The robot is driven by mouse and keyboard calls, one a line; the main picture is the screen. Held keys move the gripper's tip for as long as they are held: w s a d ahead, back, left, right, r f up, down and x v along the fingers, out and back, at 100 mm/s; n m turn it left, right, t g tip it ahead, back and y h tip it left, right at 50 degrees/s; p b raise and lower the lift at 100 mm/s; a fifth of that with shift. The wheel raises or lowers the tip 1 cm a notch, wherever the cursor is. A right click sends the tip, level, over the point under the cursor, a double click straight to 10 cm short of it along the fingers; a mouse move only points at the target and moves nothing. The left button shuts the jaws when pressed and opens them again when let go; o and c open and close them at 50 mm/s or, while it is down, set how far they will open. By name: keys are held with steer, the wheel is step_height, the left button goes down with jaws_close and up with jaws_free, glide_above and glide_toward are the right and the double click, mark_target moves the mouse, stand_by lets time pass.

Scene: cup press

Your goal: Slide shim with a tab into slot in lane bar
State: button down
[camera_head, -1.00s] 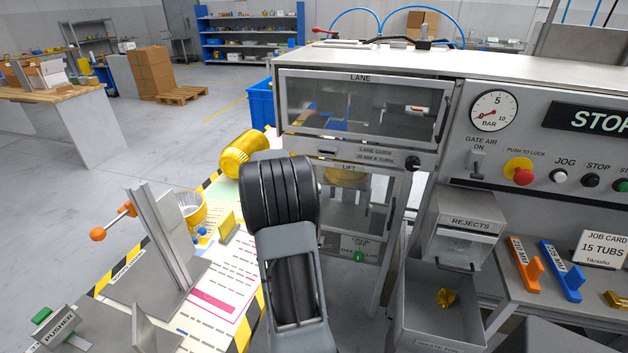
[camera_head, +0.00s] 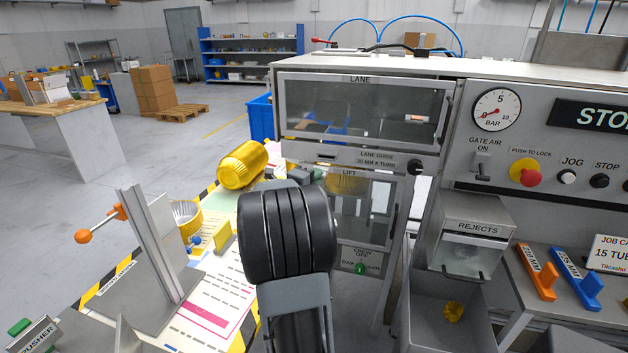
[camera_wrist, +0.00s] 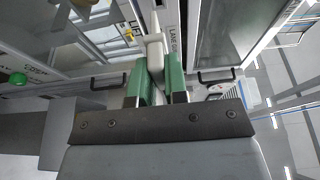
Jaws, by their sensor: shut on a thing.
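In the wrist view my gripper (camera_wrist: 156,78) has its green fingers shut on a pale shim (camera_wrist: 154,48), which points away from me toward the lane bar. The lane bar also shows in the wrist view, with its lane guide label (camera_wrist: 171,38) just right of the shim. Whether the shim touches the bar cannot be told. In the head view the lane bar (camera_head: 350,160) runs under the lane window, with a small dark slot (camera_head: 327,155) near its left end. My black wrist hides most of the gripper and the shim there.
A yellow tub (camera_head: 243,165) lies on the work table left of my arm. An upright metal stand (camera_head: 155,245) with an orange knob stands nearer. The rejects bin (camera_head: 440,315) is at right. The lift door (camera_head: 385,205) is below the bar.

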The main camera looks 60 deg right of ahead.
steer(key=shift+r, duration=0.1)
stand_by(0.3)
steer(key=shift+w+d+p, duration=0.3)
steer(key=shift+d+p, duration=0.05)
steer(key=shift+d, duration=0.5)
steer(key=shift+w+d+p, duration=0.25)
steer(key=shift+d+p, duration=0.1)
steer(key=shift+d, duration=0.55)
steer(key=shift+w+d+p, duration=0.3)
steer(key=shift+d+p, duration=0.05)
steer(key=shift+d, duration=0.5)
steer(key=shift+p, duration=0.65)
steer(key=shift+w+d+p, duration=0.2)
steer(key=shift+d+p, duration=0.05)
steer(key=shift+d, duration=0.4)
steer(key=shift+w+d+p, duration=0.25)
steer(key=shift+d, duration=0.45)
steer(key=shift+w+d+p, duration=0.2)
steer(key=shift+d+p, duration=0.05)
steer(key=shift+d, duration=0.4)
steer(key=c, duration=1.1)
jaws_free()
